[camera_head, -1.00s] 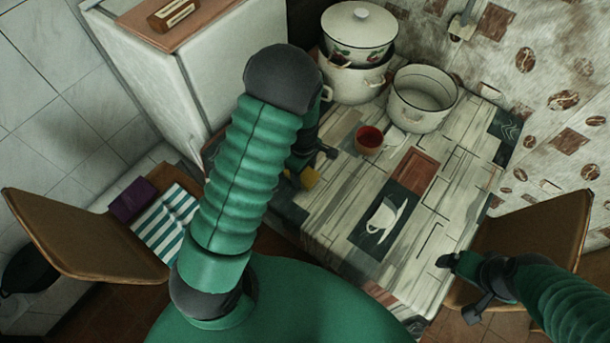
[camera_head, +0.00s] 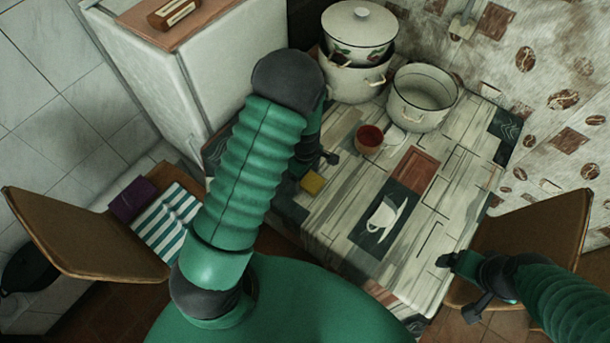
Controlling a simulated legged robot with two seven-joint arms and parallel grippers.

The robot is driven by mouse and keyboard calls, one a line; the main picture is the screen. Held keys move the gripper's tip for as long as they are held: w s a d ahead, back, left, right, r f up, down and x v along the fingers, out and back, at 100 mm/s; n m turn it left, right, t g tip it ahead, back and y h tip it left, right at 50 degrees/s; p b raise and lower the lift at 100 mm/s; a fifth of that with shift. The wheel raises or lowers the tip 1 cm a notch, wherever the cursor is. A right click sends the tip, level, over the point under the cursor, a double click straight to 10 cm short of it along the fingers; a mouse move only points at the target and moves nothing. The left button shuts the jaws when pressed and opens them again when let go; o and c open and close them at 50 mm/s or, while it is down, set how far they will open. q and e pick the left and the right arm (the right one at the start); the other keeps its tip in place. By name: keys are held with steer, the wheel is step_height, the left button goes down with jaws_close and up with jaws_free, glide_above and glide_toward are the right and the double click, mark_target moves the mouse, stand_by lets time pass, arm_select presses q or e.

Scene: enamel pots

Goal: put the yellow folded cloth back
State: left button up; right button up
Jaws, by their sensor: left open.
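My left gripper (camera_head: 325,160) is just above and beyond the cloth in the picture, partly hidden by my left arm. It is open and apart from the cloth as far as I can see. My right gripper (camera_head: 452,262) is low at the right, over the table's right edge. Its fingers are too small and dark to tell whether they are open.
A red-brown cup (camera_head: 369,139) stands near my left gripper. An open enamel pot (camera_head: 422,97) and stacked pots with a lid (camera_head: 358,38) stand at the back. A white fridge (camera_head: 215,70) is left. Chairs (camera_head: 85,240) (camera_head: 532,240) flank the table, whose front is clear.

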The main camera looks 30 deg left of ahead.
mark_target(307, 179)
arm_select(q)
step_height(307, 179, up, 11)
steer(key=s+d+r+m+t, duration=0.2)
steer(key=s+d+r+m, duration=0.5)
steer(key=m, duration=1)
steer(key=shift+s+r+t+p, duration=0.3)
steer(key=shift+s+p, duration=0.15)
steer(key=shift+s, duration=0.7)
steer(key=shift+d, duration=0.1)
